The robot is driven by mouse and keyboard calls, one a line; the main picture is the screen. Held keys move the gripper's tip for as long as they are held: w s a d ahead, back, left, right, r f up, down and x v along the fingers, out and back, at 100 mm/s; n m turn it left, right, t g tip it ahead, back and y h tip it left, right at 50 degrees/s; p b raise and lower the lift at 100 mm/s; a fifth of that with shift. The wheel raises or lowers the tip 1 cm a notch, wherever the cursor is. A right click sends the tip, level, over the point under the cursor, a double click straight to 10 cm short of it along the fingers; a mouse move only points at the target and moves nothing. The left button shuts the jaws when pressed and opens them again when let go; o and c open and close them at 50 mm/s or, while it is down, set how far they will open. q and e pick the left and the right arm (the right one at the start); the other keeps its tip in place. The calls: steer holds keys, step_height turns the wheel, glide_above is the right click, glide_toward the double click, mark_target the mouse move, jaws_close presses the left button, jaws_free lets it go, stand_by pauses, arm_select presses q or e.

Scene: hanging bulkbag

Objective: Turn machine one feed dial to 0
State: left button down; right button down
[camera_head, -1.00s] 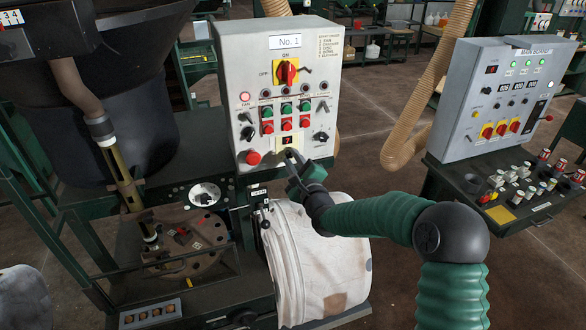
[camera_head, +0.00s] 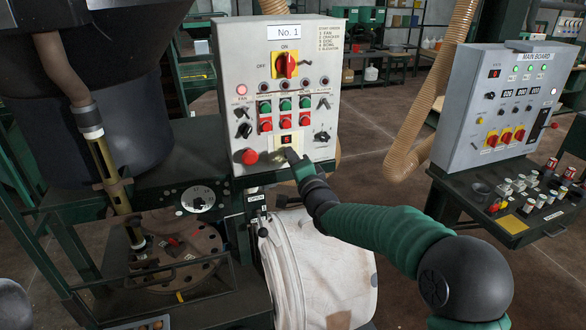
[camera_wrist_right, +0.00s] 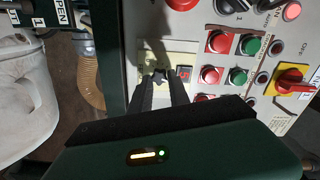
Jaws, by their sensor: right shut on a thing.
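The No. 1 control box (camera_head: 325,75) is a light grey panel with buttons and switches. At its lower edge is a pale yellow plate with a small red digit display (camera_head: 286,139); the display also shows in the right wrist view (camera_wrist_right: 184,73), its number too small to read. My right gripper (camera_head: 291,155) is at this plate, just below the display. In the right wrist view its two dark fingers (camera_wrist_right: 161,78) are shut on a small dark dial knob (camera_wrist_right: 160,73) beside the display. The fingers hide most of the knob. My left gripper is not in view.
A red mushroom button (camera_head: 249,156) and a black selector knob (camera_head: 322,137) flank the plate. A white bag (camera_head: 325,270) hangs below the box. The main board console (camera_head: 500,100) stands at right. A tan hose (camera_head: 420,120) hangs between them.

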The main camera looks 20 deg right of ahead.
steer(key=shift+a+f+n+b, duration=0.1)
steer(key=shift+f+n+b, duration=0.1)
steer(key=shift+n+b, duration=3.65)
steer(key=shift+f+n+b, duration=0.15)
steer(key=shift+n+b, duration=1.3)
steer(key=shift+n, duration=4.85)
steer(key=shift+a+f+n+b, duration=0.1)
steer(key=shift+f+n+b, duration=0.1)
steer(key=shift+n+b, duration=3.65)
steer(key=n+p, duration=0.2)
steer(key=n, duration=0.1)
steer(key=c, duration=1.3)
jaws_free()
steer(key=shift+r, duration=0.1)
steer(key=shift+o, duration=0.3)
steer(key=shift+w+r, duration=0.1)
